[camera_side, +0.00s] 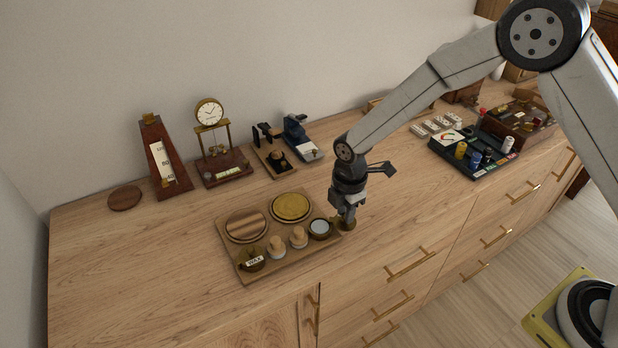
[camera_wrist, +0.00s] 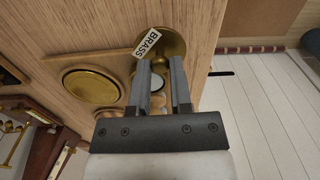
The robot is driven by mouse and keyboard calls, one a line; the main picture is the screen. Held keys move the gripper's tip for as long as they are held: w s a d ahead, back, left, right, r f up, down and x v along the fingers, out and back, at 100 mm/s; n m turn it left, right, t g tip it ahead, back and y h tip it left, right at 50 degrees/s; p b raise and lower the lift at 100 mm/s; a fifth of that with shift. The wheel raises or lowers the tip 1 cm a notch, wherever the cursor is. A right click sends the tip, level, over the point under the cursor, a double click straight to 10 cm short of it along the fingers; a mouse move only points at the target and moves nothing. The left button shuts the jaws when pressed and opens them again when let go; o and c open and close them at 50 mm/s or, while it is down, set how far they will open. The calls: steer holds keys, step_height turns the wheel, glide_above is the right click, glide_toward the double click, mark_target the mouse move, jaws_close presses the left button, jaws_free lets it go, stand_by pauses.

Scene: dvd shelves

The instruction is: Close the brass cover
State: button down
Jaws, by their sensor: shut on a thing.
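The brass cover (camera_wrist: 172,47) is a round brass-coloured disc beside a white "BRASS" label (camera_wrist: 148,43) in the wrist view. In the side view the cover (camera_side: 347,224) shows under my gripper (camera_side: 344,213), at the right edge of the wooden tray. My gripper's fingers (camera_wrist: 161,64) are shut at the cover; their tips hide the part they hold. Just left of it in the side view, a round dark-rimmed pot (camera_side: 320,228) stands open with pale grey contents. The pot also shows partly between my fingers in the wrist view (camera_wrist: 157,83).
The tray (camera_side: 233,262) also carries a wooden disc (camera_side: 246,225), a gold disc (camera_side: 291,207), two wooden-topped knobs (camera_side: 298,238) and a pot labelled "WAX" (camera_side: 252,260). A metronome (camera_side: 163,160) and clock (camera_side: 216,150) stand behind. The cabinet's front edge is close to my gripper.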

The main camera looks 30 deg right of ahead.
steer(key=m, duration=0.3)
steer(key=shift+s+a+m, duration=0.3)
steer(key=shift+a+m, duration=0.1)
steer(key=m, duration=0.3)
steer(key=shift+s+a+m, duration=0.15)
steer(key=shift+a+m, duration=0.15)
steer(key=shift+a, duration=0.1)
steer(key=m, duration=0.1)
steer(key=a+m, duration=0.1)
steer(key=m, duration=0.1)
steer(key=shift+m, duration=0.3)
steer(key=m, duration=0.2)
steer(key=shift+a+m, duration=0.35)
steer(key=shift+m, duration=0.05)
steer(key=m, duration=0.3)
steer(key=shift+w+a+m, duration=0.3)
steer(key=shift+a, duration=0.1)
steer(key=m, duration=0.3)
steer(key=shift+w+a+m, duration=0.3)
steer(key=shift+w+a, duration=0.05)
steer(key=m, duration=0.1)
steer(key=w+m, duration=0.1)
steer(key=m, duration=0.1)
steer(key=shift+a+m, duration=0.15)
steer(key=shift+m, duration=0.15)
steer(key=shift+w+r+m, duration=0.1)
steer(key=shift+w+m, duration=0.1)
steer(key=shift+m, duration=0.55)
steer(key=shift+w+m, duration=0.15)
steer(key=shift+m, duration=0.6)
